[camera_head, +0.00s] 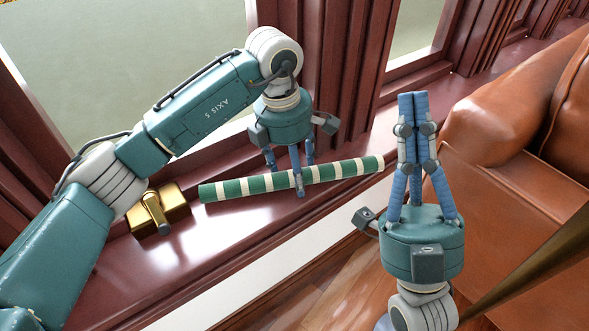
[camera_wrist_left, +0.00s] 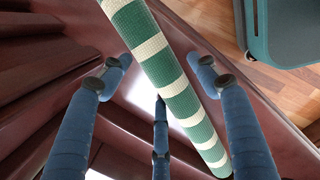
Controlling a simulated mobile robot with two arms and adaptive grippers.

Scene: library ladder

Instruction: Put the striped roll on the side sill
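The striped roll (camera_head: 240,187), green with cream bands, lies slantwise over the dark red side sill (camera_head: 232,240) in the head view. It looks at rest on the sill, though its contact is hard to see. My left gripper (camera_head: 291,178) points down over the roll's middle, one finger on the room side and the others on the window side. In the left wrist view the roll (camera_wrist_left: 165,75) passes between the spread fingers, with a gap at the right finger. My right gripper (camera_head: 412,98) points up, fingers together and empty, right of the sill.
A brass window latch (camera_head: 158,210) sits on the sill by the roll's left end. A brown leather seat (camera_head: 500,130) stands at the right, and a brass pole (camera_head: 530,262) crosses the lower right. The wooden floor (camera_head: 335,290) lies below the sill.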

